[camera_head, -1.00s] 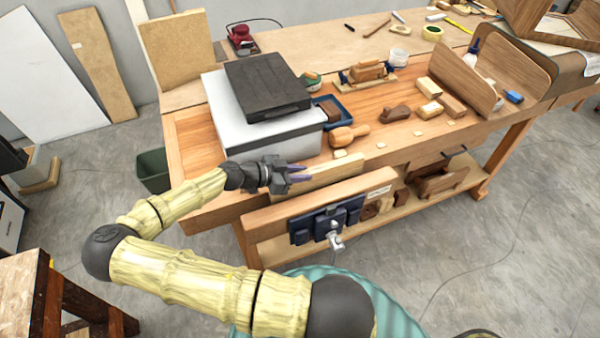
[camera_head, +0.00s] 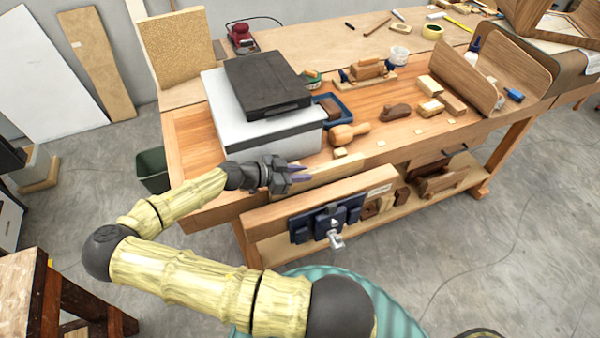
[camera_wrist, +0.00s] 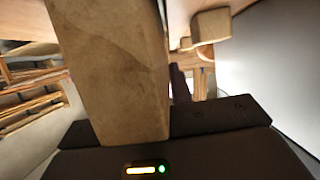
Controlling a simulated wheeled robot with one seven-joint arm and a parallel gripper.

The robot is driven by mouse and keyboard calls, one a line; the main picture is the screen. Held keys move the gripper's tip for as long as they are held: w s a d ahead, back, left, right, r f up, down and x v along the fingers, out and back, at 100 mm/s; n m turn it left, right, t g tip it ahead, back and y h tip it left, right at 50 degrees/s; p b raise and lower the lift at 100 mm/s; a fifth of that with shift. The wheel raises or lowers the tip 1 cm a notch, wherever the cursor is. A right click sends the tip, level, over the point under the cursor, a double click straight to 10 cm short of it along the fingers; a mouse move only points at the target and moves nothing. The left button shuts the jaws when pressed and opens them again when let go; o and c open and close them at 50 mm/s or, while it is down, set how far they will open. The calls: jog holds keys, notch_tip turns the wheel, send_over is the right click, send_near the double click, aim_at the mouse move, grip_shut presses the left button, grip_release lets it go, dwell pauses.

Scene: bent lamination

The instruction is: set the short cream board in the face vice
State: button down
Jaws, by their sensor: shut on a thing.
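In the wrist view the board (camera_wrist: 115,70) fills the middle, running away from my gripper. My gripper (camera_head: 298,173) is shut on the board's left end. The face vice (camera_head: 325,219) has a dark blue metal body with a grey screw and a long wooden jaw (camera_head: 300,204) on the bench front. The board is just behind and above this jaw, roughly parallel to it. I cannot tell whether its lower edge is inside the jaw gap.
A grey-white box (camera_head: 262,134) with a black case (camera_head: 266,86) on top stands close behind my gripper. A wooden mallet (camera_head: 347,134) and small blocks lie behind the board. The lower shelf (camera_head: 290,246) holds wooden pieces.

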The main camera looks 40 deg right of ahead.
jog(key=shift+f+b, duration=0.45)
jog(key=c, duration=0.8)
grip_release()
jog(key=shift+o, duration=0.2)
jog(key=shift+r+p, duration=2.35)
jog(key=shift+r, duration=1.65)
